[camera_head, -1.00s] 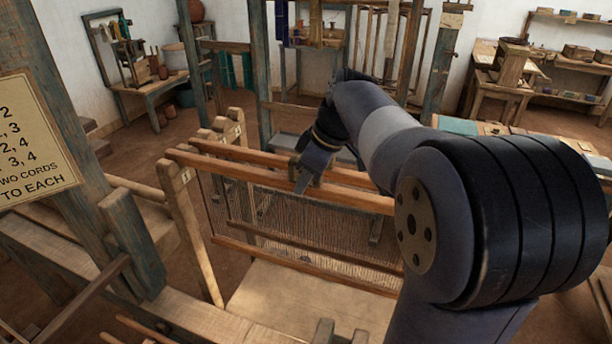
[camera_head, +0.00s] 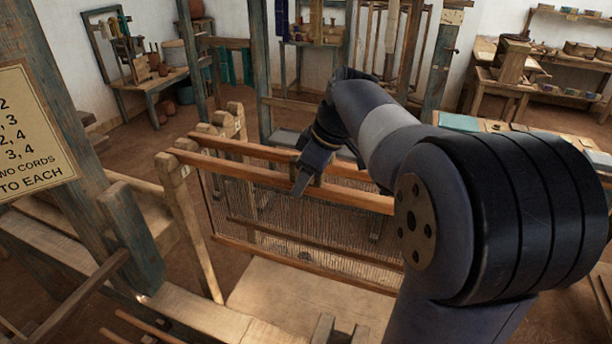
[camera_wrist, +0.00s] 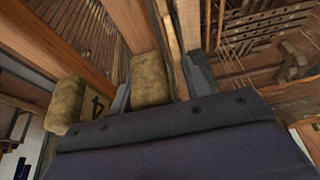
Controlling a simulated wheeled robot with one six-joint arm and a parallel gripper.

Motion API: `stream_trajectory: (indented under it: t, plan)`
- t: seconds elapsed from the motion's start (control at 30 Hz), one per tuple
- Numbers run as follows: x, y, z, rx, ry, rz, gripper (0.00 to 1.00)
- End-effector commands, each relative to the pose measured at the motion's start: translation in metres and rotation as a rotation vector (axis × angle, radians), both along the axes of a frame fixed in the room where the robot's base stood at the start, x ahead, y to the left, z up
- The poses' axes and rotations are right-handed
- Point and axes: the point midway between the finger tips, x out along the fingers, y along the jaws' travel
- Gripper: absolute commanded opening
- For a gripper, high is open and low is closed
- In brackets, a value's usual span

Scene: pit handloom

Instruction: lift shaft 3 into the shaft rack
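In the head view my gripper (camera_head: 308,176) points down over two long parallel wooden bars, the upper bars of heddle shafts, near the middle of their length. The front bar (camera_head: 240,170) and the bar behind it (camera_head: 235,148) carry fine hanging heddles. In the wrist view a tan block (camera_wrist: 150,78) sits between the grey fingertips of my gripper (camera_wrist: 158,88). A second tan block (camera_wrist: 66,104) is outside the left finger, with a label "4" beside it. I see no label 3. Whether the fingers press on the middle block is unclear.
A blue-grey upright with a lettered card (camera_head: 35,140) is at left. A pale board (camera_head: 275,300) lies below. Side tables (camera_head: 150,80) stand against the back wall.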

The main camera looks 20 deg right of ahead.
Motion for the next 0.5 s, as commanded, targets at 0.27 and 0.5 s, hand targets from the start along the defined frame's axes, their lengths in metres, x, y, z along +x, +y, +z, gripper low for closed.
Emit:
stream_trajectory:
  t: [0.27,0.5]
  plan:
    - [0.000,0.000,-0.001,-0.001,0.001,0.000,0.52]
    - [-0.004,-0.008,0.021,-0.002,-0.004,-0.002,0.52]
